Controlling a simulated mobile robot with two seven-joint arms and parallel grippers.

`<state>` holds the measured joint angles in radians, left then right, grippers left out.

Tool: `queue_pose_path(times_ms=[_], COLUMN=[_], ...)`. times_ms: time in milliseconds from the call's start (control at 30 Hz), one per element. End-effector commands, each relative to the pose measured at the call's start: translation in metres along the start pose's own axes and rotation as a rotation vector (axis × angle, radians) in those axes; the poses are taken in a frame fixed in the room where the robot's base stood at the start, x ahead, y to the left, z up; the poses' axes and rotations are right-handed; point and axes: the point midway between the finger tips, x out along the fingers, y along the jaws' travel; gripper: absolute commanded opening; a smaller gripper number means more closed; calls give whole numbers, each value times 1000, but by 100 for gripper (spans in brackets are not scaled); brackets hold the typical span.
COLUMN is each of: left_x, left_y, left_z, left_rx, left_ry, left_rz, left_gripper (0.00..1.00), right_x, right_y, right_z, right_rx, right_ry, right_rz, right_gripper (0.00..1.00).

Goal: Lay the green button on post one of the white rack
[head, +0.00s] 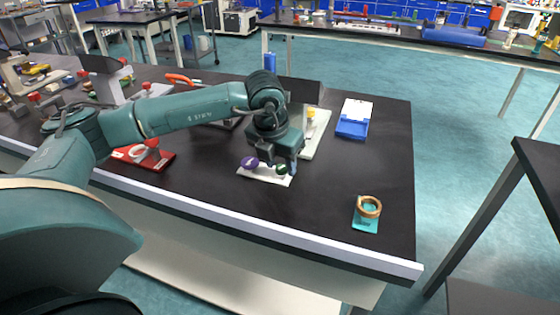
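The white rack (265,179) lies near the front of the black bench, at the middle of the head view. A purple button (249,162) shows at its left part. The green button (282,169) shows at its right part, right at the fingertips of my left gripper (279,165). The gripper points down over the rack and hides part of it. I cannot tell whether the fingers grip the green button or only stand around it. The posts are too small and covered to make out. My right gripper is not in view.
Behind the gripper stands a pale board (317,140) with a yellow-topped item. A blue tray (352,129) and a teal pad (365,223) with a tan ring (369,206) lie to the right. A red-based fixture (147,157) stands left.

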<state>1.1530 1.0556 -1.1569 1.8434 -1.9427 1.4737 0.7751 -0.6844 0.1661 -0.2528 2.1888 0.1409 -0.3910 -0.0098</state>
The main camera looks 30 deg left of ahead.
Motion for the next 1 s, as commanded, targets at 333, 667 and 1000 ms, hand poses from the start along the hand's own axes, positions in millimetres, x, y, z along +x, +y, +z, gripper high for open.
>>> queue_pose_path(times_ms=[333,667,1000], left_x=[-3,-57,-115], left_y=[0,0,0], left_z=[1,2,1], left_rx=[0,0,1], left_ry=[0,-6,-3], left_rz=[0,0,0], left_gripper=[46,46,46], right_x=[-2,0,0], right_y=[0,0,0], right_z=[-2,4,4], right_rx=[1,1,3], right_ry=[0,-12,-14], right_rz=[1,1,0], right_gripper=[36,36,36])
